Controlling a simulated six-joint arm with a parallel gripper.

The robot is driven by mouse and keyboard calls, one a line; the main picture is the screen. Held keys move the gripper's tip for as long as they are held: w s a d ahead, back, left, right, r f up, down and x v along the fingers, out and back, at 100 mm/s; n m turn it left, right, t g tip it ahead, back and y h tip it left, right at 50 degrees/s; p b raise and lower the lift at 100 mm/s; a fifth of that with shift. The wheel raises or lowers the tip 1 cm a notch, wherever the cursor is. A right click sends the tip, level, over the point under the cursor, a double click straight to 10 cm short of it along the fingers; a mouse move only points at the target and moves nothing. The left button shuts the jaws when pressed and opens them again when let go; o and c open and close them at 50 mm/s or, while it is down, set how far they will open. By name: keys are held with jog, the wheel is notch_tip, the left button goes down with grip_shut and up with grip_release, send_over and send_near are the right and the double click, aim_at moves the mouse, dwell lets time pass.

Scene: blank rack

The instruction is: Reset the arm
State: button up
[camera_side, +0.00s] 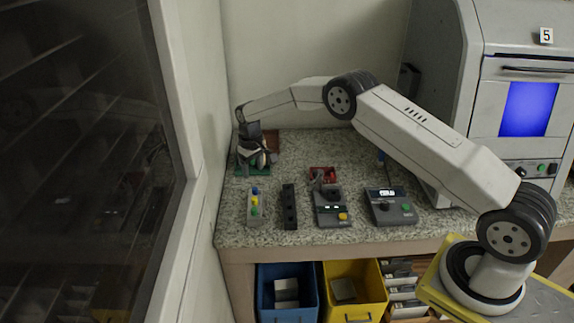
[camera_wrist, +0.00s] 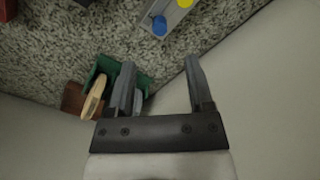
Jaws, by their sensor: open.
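My gripper (camera_wrist: 160,62) is open, with nothing between its fingers in the wrist view. In the side view my gripper (camera_side: 258,158) hangs low at the back left of the counter, over a small green rack (camera_side: 241,170). The green rack (camera_wrist: 103,66) is partly hidden behind the left finger in the wrist view. A tan, rounded piece (camera_wrist: 93,97) and a grey piece (camera_wrist: 138,101) show at the rack. I cannot tell whether a finger touches them.
A brown block (camera_wrist: 73,98) sits beside the rack, near the walls. In front are a grey button box (camera_side: 254,206), a black strip (camera_side: 289,206) and two devices (camera_side: 332,208) (camera_side: 391,207). Blue (camera_side: 287,291) and yellow (camera_side: 355,290) bins stand below. A grey machine (camera_side: 525,90) stands right.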

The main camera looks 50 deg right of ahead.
jog(key=shift+r, duration=0.1)
jog(key=shift+s+a+r, duration=0.15)
jog(key=shift+s+r, duration=0.15)
jog(key=shift+r, duration=0.2)
jog(key=s+a+r+t, duration=0.1)
jog(key=s+r, duration=0.2)
jog(key=s, duration=0.8)
jog(key=s+a+r, duration=0.2)
jog(key=s+r, duration=0.2)
jog(key=s, duration=0.6)
jog(key=s+a+r+t, duration=0.1)
jog(key=s+r, duration=0.2)
jog(key=s, duration=0.8)
jog(key=shift+s+a+r+t, duration=0.15)
jog(key=shift+s+r+t, duration=0.1)
jog(key=shift+s+t, duration=0.1)
